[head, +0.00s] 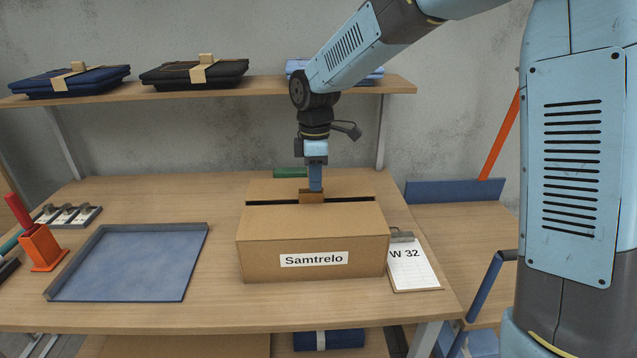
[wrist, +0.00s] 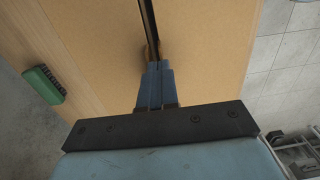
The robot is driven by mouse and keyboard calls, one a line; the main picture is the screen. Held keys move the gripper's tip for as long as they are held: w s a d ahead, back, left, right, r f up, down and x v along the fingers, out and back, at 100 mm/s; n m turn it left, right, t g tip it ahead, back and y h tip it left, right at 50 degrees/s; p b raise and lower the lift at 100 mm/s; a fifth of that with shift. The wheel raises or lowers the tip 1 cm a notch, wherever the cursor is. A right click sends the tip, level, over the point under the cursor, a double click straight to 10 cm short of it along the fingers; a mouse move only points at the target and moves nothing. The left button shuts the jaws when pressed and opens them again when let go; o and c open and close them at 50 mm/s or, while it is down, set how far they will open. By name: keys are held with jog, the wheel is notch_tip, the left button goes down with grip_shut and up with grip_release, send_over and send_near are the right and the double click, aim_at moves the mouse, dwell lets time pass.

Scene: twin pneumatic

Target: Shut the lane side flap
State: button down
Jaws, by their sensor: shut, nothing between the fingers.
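The cardboard box labelled "Samtrelo" (head: 275,255) stands on the table. Its near top flap (head: 300,222) and far top flap (head: 270,189) both look down, or nearly so, with a narrow dark gap between them. Which one is the lane side flap I cannot tell. My gripper (head: 315,190) is shut and empty, pointing down at the gap beside a small brown piece (head: 311,197). In the wrist view my gripper's blue fingers (wrist: 155,66) are together at the end of the dark gap (wrist: 149,22). Whether they touch cardboard is unclear.
A clipboard marked "W 32" (head: 410,265) lies at the box's right. A blue-grey tray (head: 130,265) is at the left. A green object (head: 290,172) sits behind the box. A shelf (head: 270,84) with folded garments runs above the table, behind my arm.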

notch_tip(320, 180, up, 13)
jog(key=s+d+r+m+t, duration=0.1)
jog(key=s+d+r+m, duration=0.15)
jog(key=d, duration=0.25)
jog(key=s+d+r+m+t, duration=0.1)
jog(key=s+d+m, duration=0.15)
jog(key=d, duration=0.25)
jog(key=s+d+f+m+t, duration=0.2)
jog(key=s+d+m, duration=0.5)
jog(key=d, duration=0.3)
jog(key=s+d+f+m+t, duration=0.2)
jog(key=s+d+m, duration=0.5)
jog(key=s+d, duration=0.3)
jog(key=shift+d+f+m, duration=0.15)
jog(key=shift+d+m, duration=0.2)
jog(key=shift+m, duration=0.05)
jog(key=shift+s, duration=0.1)
